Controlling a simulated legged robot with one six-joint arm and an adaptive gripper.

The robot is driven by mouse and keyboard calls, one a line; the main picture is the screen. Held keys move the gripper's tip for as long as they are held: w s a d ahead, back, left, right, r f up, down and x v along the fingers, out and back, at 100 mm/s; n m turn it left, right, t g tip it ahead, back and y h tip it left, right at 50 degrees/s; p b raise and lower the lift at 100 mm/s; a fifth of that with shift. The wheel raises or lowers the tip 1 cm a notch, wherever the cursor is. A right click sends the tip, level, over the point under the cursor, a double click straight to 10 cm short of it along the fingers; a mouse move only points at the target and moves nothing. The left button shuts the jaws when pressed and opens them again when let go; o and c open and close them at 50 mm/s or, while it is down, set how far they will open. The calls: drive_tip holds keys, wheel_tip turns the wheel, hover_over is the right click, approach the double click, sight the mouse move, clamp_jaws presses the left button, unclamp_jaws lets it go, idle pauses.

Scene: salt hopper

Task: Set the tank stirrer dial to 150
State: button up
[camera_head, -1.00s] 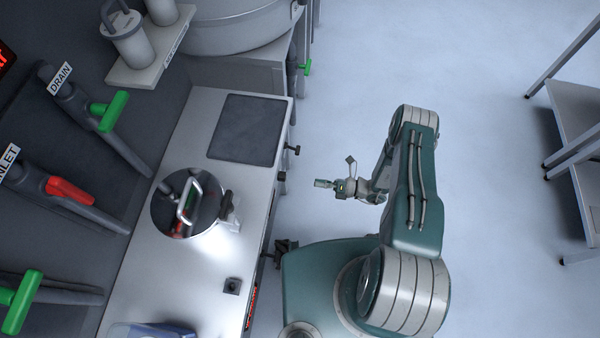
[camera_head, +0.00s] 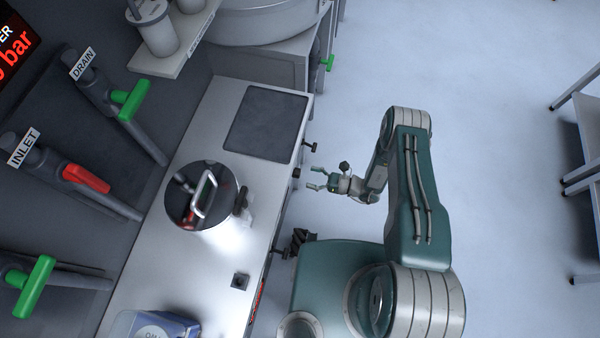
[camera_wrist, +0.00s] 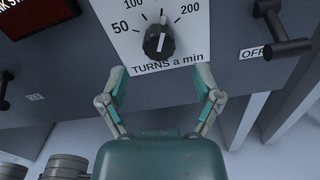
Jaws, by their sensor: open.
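The stirrer dial is a black knob (camera_wrist: 158,42) with a pale pointer line, on a white scale plate (camera_wrist: 192,45) marked 50, 100, 200 and "TURNS a min". The pointer stands roughly upright in the wrist view, on the side between 100 and 200; its exact reading is unclear. My gripper (camera_wrist: 162,82) is open and empty, its two fingers spread below the knob in the picture, apart from it. In the head view my gripper (camera_head: 313,180) is beside the counter's front edge; the dial face is hidden there.
A dark lever (camera_wrist: 285,48) by an "OFF" label is right of the dial. The counter (camera_head: 190,270) carries a shiny lidded pot (camera_head: 190,210) and a dark plate (camera_head: 265,125). Green and red valve handles (camera_head: 87,179) line the left wall.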

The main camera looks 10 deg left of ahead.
sight(299, 174)
drive_tip(key=shift+w+a, duration=0.2)
drive_tip(key=shift+a, duration=2.05)
clamp_jaws()
